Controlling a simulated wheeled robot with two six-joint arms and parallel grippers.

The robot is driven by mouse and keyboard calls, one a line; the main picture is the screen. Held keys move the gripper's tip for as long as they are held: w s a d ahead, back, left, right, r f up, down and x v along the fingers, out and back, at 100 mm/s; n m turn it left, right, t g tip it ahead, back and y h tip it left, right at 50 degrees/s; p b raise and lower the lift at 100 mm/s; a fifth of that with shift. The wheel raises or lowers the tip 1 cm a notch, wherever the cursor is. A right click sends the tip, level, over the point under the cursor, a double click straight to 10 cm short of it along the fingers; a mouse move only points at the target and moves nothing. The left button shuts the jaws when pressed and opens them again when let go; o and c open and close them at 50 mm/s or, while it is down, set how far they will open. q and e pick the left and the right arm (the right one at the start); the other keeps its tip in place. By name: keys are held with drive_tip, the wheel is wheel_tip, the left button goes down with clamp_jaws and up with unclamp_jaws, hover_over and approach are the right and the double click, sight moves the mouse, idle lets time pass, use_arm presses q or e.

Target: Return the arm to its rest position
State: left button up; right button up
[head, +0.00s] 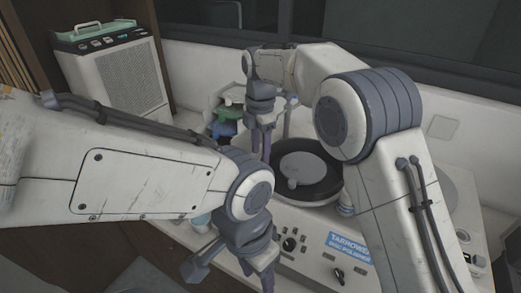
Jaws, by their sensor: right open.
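My right arm (375,120) rises from the lower right and bends over to the left at the back. Its gripper (264,138) points down behind the polisher's wheel and is open, with nothing visible in it. My left arm (140,165) comes in from the left. Its gripper (230,270) hangs down in front, its fingers spread apart and its lower end cut off by the frame's bottom edge.
A disc polisher (318,262) with a dark round wheel (322,188) stands under the arms. Green and blue items (222,120) sit on an organiser at the back. A cream machine (118,75) stands at the back left. A wall and window ledge close off the rear.

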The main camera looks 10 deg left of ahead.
use_arm(q)
wheel_tip(320, 180, down, 4)
drive_tip(key=b, duration=0.4)
drive_tip(key=shift+f, duration=0.25)
use_arm(e)
drive_tip(key=s+d+f+m, duration=0.2)
drive_tip(key=s+d+m, duration=0.2)
drive_tip(key=s, duration=0.6)
drive_tip(key=s+d+f+m, duration=0.2)
drive_tip(key=s+d+m, duration=0.3)
drive_tip(key=s+m, duration=0.3)
drive_tip(key=s+d+f+m+y, duration=0.1)
drive_tip(key=s+d+f+m, duration=0.2)
drive_tip(key=s, duration=1)
drive_tip(key=d+m, duration=0.2)
drive_tip(key=m, duration=0.1)
drive_tip(key=shift+m, duration=0.3)
use_arm(q)
drive_tip(key=shift+a, duration=0.1)
use_arm(e)
drive_tip(key=shift+a+f, duration=0.1)
drive_tip(key=shift+a, duration=0.05)
